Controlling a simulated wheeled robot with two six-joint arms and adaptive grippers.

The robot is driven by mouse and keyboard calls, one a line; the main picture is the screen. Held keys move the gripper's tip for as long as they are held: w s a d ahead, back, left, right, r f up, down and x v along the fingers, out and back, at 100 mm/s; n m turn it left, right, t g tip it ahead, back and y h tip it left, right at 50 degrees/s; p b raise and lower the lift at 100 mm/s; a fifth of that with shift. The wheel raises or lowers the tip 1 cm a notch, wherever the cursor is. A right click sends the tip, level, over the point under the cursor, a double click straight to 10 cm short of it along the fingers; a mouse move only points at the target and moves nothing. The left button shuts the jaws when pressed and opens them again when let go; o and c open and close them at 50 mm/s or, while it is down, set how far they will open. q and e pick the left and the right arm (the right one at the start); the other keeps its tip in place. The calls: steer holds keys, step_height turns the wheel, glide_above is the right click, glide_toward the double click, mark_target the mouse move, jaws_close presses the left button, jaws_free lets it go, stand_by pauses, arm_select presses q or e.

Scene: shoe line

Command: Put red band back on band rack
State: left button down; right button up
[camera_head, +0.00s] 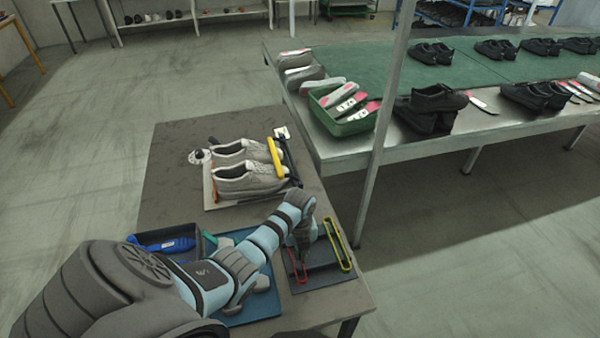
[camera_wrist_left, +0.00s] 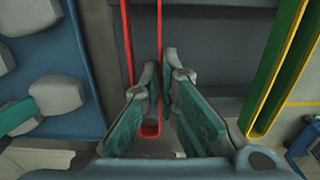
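The red band (camera_head: 298,268) is a long narrow loop lying along the left side of the dark band rack (camera_head: 325,276) at the table's front right corner. My left gripper (camera_head: 303,243) points down at the rack. In the left wrist view the fingertips (camera_wrist_left: 164,78) close on the right strand of the red band (camera_wrist_left: 128,50). The left finger is inside the loop and the right finger outside. Whether the band's far end is seated on the rack is hidden. A yellow-green band (camera_head: 338,245) lies along the rack's right side. My right gripper is not in view.
A blue tray (camera_head: 262,306) with grey pieces adjoins the rack on the left. A bin with a blue tool (camera_head: 168,244) is further left. Grey shoes (camera_head: 248,176) stand on a board behind. A metal post (camera_head: 380,140) rises beyond the table's right edge.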

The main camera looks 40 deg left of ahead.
arm_select(q)
steer(key=shift+r, duration=0.15)
steer(key=c, duration=1.8)
jaws_free()
steer(key=shift+r+p, duration=0.25)
steer(key=shift+p, duration=0.05)
step_height(320, 180, up, 12)
steer(key=p, duration=0.2)
steer(key=shift+f+p, duration=0.15)
steer(key=shift+p, duration=0.2)
